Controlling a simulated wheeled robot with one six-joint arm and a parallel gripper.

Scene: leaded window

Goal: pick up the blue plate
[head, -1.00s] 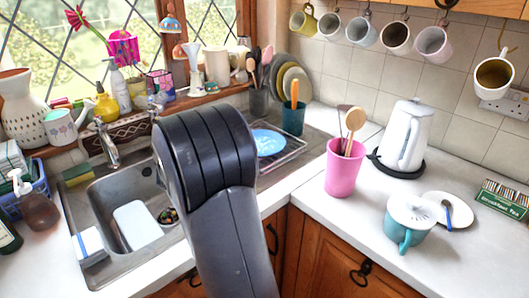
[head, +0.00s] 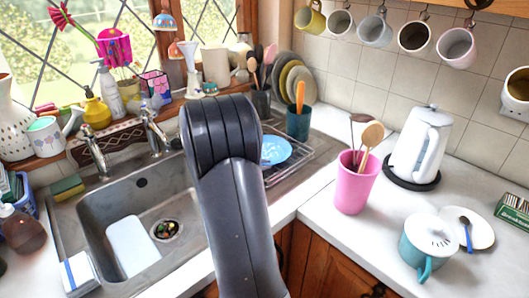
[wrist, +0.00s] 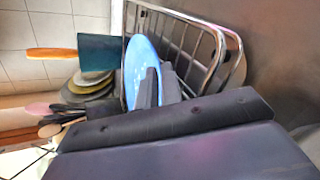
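The blue plate (head: 274,150) lies in the wire dish rack (head: 306,153) right of the sink, and my arm hides its left part in the head view. In the wrist view the blue plate (wrist: 139,62) shows beside the rack wires (wrist: 190,30). My gripper (wrist: 159,85) is at the plate, its two dark fingertips overlapping the plate's face with a narrow strip of blue between them. The fingers look apart; whether they touch the plate I cannot tell. In the head view my own arm hides the gripper.
A teal utensil pot (head: 298,124) and stacked plates (head: 290,78) stand behind the rack. A pink cup with spoons (head: 355,185) stands right of it on the counter, near a white kettle (head: 420,145) and a teal lidded mug (head: 428,245). The sink (head: 110,215) is at left.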

